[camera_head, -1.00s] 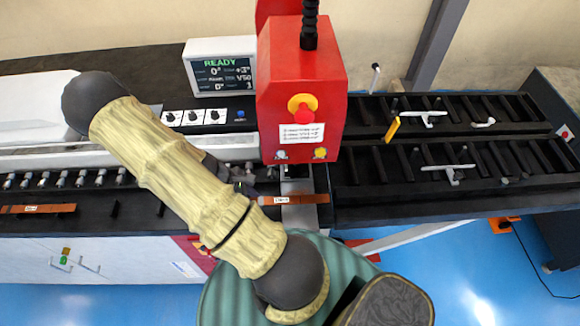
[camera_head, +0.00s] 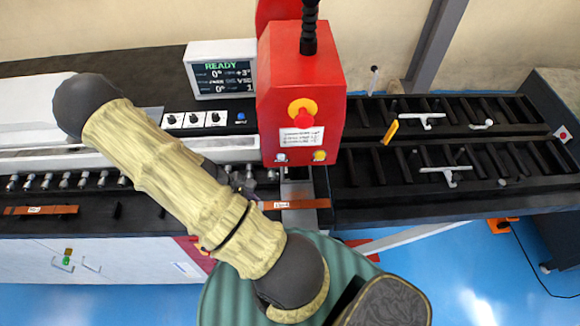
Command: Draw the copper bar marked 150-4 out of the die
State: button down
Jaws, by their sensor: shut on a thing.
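A copper bar (camera_head: 300,204) with a small white label lies crosswise below the red bending head (camera_head: 302,95), near the die (camera_head: 298,188). Its label is too small to read with certainty. My gripper (camera_head: 246,187) is largely hidden behind my pale, ribbed arm; only dark parts of it show at the bar's left end. It is shut on that end of the bar. The bar's right end reaches the edge of the black slotted rack.
Another labelled copper bar (camera_head: 40,210) lies on the bench at far left, below a row of metal fittings. A black slotted rack (camera_head: 440,190) with white clamps and a yellow piece (camera_head: 391,131) fills the right. A screen (camera_head: 221,68) reads READY.

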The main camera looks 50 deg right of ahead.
jog(key=shift+r+p, duration=1.15)
jog(key=shift+r, duration=0.5)
